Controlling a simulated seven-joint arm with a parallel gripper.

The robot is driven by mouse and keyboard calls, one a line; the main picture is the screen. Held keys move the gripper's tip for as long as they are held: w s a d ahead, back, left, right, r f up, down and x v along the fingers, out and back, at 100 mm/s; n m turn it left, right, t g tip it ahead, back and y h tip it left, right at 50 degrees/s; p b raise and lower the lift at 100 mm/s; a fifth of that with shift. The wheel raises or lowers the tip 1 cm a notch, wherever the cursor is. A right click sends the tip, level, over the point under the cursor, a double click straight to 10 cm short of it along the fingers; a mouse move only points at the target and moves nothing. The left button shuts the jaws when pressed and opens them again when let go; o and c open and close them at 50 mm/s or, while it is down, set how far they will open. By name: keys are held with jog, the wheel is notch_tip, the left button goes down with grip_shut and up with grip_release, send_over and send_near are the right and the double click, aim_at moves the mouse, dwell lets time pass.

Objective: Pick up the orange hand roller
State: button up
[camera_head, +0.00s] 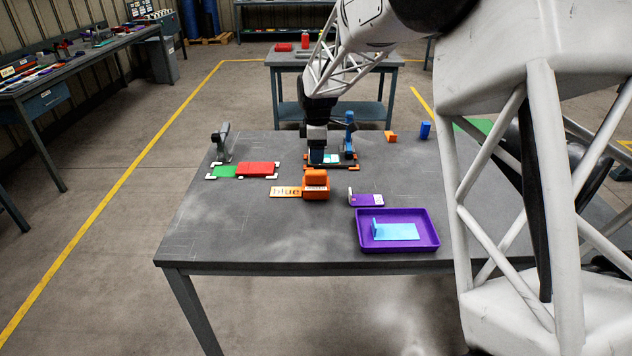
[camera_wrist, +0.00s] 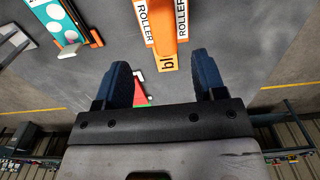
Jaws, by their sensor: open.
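The orange roller (camera_head: 316,179) stands on the table, front of centre, with a rounded raised top. In the wrist view an orange piece (camera_wrist: 162,40) with white ROLLER labels on both sides shows at the top centre; its far end is cut off by the frame. My gripper (camera_head: 317,160) points down above the table, behind the roller. In the wrist view my gripper (camera_wrist: 163,70) has its two dark blue fingers wide apart, with nothing held between them.
A purple tray (camera_head: 430,240) holds a light blue piece. A purple piece (camera_head: 367,200) lies behind it. A green plate (camera_head: 226,171) and red plate (camera_head: 258,169) lie left. A blue post (camera_head: 349,122) stands close to my gripper. The front left of the table is clear.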

aim_at(316, 171)
jog(key=shift+f, duration=1.25)
jog(key=shift+s+a+f, duration=0.1)
jog(key=shift+s+f, duration=0.05)
jog(key=shift+f, duration=1.2)
jog(key=shift+s+a+f, duration=0.1)
jog(key=shift+f, duration=1.2)
grip_shut()
